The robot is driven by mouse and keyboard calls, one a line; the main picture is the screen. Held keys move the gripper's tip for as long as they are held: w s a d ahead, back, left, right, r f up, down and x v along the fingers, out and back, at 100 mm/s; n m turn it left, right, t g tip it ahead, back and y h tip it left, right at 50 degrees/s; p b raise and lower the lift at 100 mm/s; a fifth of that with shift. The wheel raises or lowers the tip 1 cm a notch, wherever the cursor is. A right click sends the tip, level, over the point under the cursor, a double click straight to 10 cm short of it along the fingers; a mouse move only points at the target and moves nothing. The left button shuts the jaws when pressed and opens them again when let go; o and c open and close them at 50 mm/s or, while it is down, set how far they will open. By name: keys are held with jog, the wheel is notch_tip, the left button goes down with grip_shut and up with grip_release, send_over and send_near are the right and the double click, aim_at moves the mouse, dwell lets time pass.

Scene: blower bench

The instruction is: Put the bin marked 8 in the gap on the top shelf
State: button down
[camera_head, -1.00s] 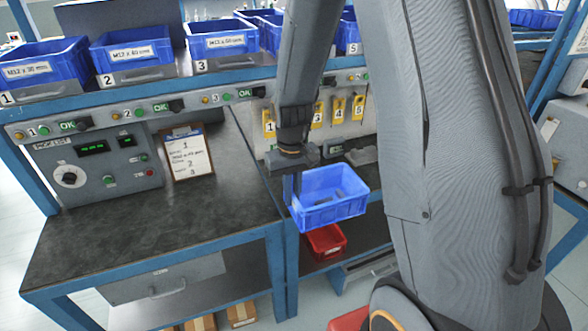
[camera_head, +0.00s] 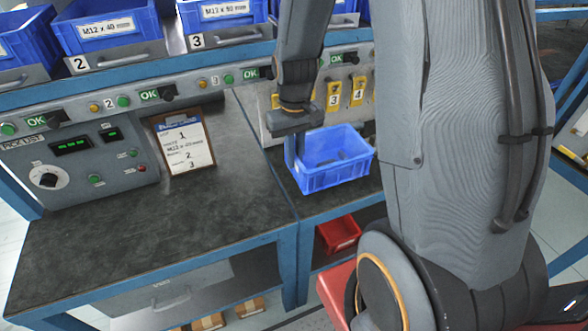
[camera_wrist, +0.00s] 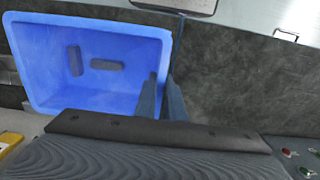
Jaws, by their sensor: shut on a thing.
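A blue bin (camera_head: 338,175) hangs from my gripper (camera_head: 296,155) above the right part of the bench. My gripper is shut on the bin's side wall. In the wrist view, the fingers (camera_wrist: 162,98) close on the right wall of the bin (camera_wrist: 40,60), and a few dark grey pieces lie inside. No number shows on the bin's visible sides. On the top shelf (camera_head: 140,76), blue bins stand above the labels 2 and 3, among them the M12 x 40 mm bin (camera_head: 108,30) and the M12 x 50 mm bin (camera_head: 222,10). The gap is not visible; my arm hides part of the shelf.
Yellow numbered tags (camera_head: 346,95) hang behind the held bin. A red bin (camera_head: 340,234) sits on the lower shelf. The dark worktop (camera_head: 150,225) at left is clear.

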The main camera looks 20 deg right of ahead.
jog(key=shift+f+p, duration=0.4)
jog(key=shift+f, duration=2.2)
jog(key=c, duration=1.8)
grip_release()
jog(key=shift+c, duration=0.2)
notch_tip(320, 180, up, 12)
jog(key=shift+b, duration=1.1)
jog(key=s+a+t, duration=0.1)
jog(key=s+a, duration=0.3)
jog(key=s, duration=0.6)
jog(key=shift+s+a+f, duration=0.2)
jog(key=shift+s+f, duration=0.05)
jog(key=shift+s, duration=0.15)
jog(key=shift+o, duration=0.4)
